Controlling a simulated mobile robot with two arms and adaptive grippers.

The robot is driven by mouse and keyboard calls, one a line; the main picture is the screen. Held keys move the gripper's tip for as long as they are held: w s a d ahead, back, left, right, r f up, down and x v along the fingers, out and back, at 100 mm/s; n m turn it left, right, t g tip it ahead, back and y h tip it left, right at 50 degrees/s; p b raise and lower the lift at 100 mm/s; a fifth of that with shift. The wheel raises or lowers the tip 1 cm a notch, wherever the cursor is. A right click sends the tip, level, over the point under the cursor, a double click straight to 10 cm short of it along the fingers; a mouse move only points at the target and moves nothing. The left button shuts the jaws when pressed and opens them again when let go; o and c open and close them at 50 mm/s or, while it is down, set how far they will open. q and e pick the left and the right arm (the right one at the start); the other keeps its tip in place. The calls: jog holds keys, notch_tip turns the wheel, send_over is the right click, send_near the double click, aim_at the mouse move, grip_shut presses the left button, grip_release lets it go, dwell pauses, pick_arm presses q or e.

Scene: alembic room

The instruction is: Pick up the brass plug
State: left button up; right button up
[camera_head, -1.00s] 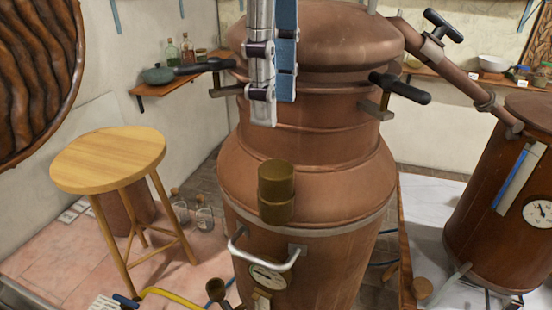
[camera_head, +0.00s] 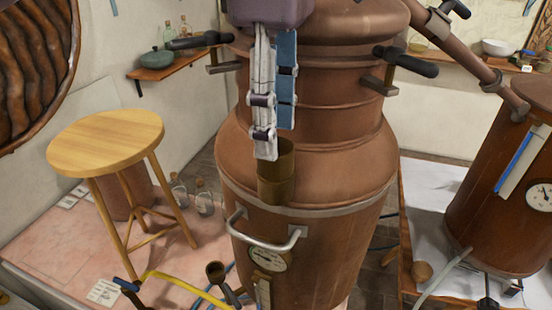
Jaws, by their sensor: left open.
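The brass plug (camera_head: 277,182) appears to be the short dull-brass cylinder on the front shoulder of the large copper still (camera_head: 330,165). My left gripper (camera_head: 276,143) points down from above, its fingers apart and empty. One pale finger overlaps the upper left of the plug in the picture. The blue-backed finger is behind and to the right, by the plug's top rim. I cannot tell whether either finger touches the plug. My right gripper is not in view.
A curved metal handle (camera_head: 262,240) and a round gauge (camera_head: 268,259) sit below the plug. Black-gripped handles (camera_head: 408,62) stick out on the still's sides. A wooden stool (camera_head: 105,143) stands left. A second copper vessel (camera_head: 495,215) stands right.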

aim_at(276, 169)
pick_arm(q)
jog(key=shift+f+p, duration=0.35)
jog(key=shift+f, duration=1.55)
jog(key=c, duration=1)
